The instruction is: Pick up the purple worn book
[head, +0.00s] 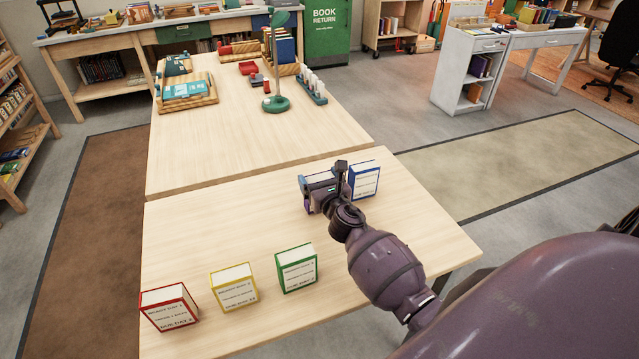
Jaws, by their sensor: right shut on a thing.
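The purple worn book (319,184) stands on the near table, mostly hidden behind my right gripper (322,177). A pale page edge and a bit of purple cover show. My right gripper has one finger on each side of it and is shut on it. I cannot tell whether the book is clear of the table top. My left gripper is not in view.
A blue book (364,180) stands close on the right of my gripper. Green (296,268), yellow (234,287) and red (169,307) books stand along the near table (200,235). A green lamp (276,103) and trays stand on the far table. The near table's middle is clear.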

